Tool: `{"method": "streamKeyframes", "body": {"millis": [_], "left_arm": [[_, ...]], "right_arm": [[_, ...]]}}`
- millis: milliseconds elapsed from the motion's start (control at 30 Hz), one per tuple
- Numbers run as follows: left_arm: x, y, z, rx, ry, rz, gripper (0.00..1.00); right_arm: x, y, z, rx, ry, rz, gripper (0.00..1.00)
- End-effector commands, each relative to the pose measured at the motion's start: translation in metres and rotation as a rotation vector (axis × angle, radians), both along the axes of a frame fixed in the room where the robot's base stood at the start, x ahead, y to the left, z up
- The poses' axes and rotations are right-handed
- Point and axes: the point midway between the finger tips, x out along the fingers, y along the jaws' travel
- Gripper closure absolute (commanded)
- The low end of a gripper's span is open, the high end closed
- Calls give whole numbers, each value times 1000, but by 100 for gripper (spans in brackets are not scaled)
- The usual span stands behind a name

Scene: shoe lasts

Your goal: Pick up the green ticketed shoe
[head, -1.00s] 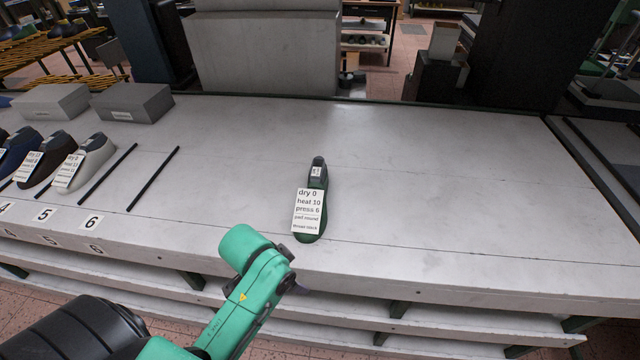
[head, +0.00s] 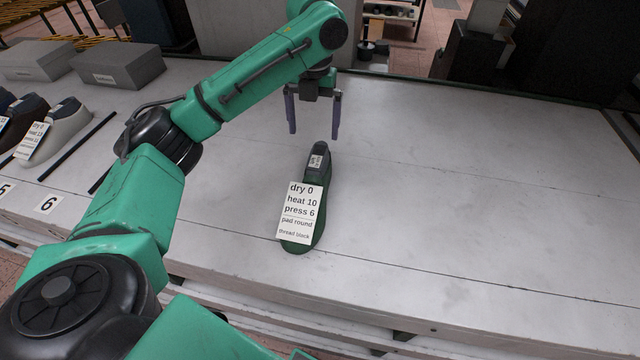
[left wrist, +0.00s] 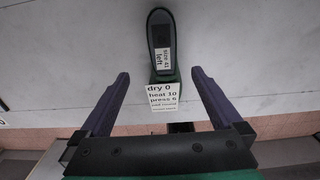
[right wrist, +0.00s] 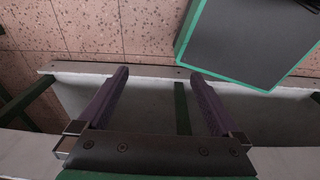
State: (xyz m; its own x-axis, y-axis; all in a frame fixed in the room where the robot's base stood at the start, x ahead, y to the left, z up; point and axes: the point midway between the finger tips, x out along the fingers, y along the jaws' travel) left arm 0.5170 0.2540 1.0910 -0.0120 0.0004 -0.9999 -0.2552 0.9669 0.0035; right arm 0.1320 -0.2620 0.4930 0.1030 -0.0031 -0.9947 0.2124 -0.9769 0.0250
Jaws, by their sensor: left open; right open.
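The green shoe (head: 323,196) lies on the white bench, its dark top end away from me. A white ticket (head: 299,212) on it reads "dry 0, heat 10, press 6, pad round, thread black". My left gripper (head: 313,130) is open, above the bench and just beyond the shoe's dark end in the head view. In the left wrist view the shoe (left wrist: 159,28) shows ahead between the open fingers (left wrist: 160,78), with a "size 41 left" label on its dark top. My right gripper (right wrist: 160,78) is open and empty, with floor and shelf edges in its view.
The bench (head: 480,190) is clear to the right of the shoe.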

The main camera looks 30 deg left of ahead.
Motion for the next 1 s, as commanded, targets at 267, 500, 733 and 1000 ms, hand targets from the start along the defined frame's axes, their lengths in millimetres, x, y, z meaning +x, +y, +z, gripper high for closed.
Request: {"method": "streamKeyframes", "body": {"millis": [267, 500, 733, 1000], "left_arm": [[-2, 0, -59, -1, 7, -10, 0], [-2, -2, -95, -2, 2, -9, 0], [-3, -7, -136, -2, 0, -10, 0], [-3, -7, -142, -3, -3, -11, 15]], "right_arm": [[-23, 0, -2, 0, 36, 0, 0], [-19, 5, 8, 6, 30, 0, 0], [-11, 8, 21, 10, 16, 0, 0], [-12, 6, 20, 7, 18, 1, 0]]}}
